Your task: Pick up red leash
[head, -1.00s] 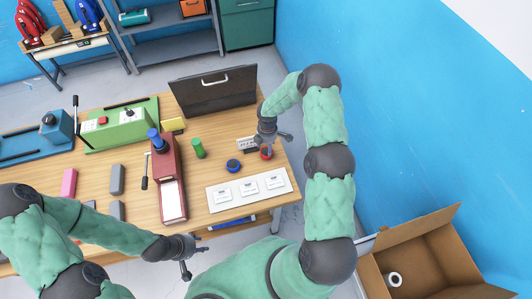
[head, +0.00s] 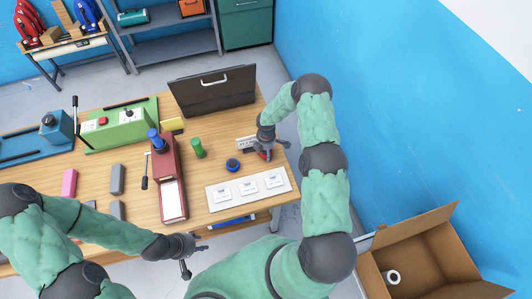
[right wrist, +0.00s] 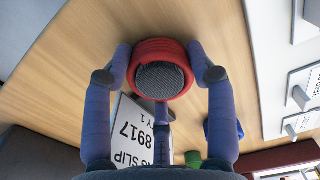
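The red leash (right wrist: 165,68) is a round red coil with a dark centre. In the right wrist view it sits between the fingertips of my right gripper (right wrist: 161,62), which press against its two sides; a third finger reaches it from below. In the head view the right gripper (head: 266,148) is low at the right end of the wooden table and largely hides the leash. It appears shut on the leash; whether the leash is off the tabletop cannot be told. My left gripper (head: 188,254) is empty, with fingers spread, near the table's front edge.
A white printed slip (right wrist: 135,135) lies beside the leash. A blue round coil (head: 233,165), a green cylinder (head: 198,148) and a white panel (head: 247,189) are nearby on the table (head: 140,205). A dark case (head: 213,92) stands behind. An open cardboard box (head: 420,250) is at right.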

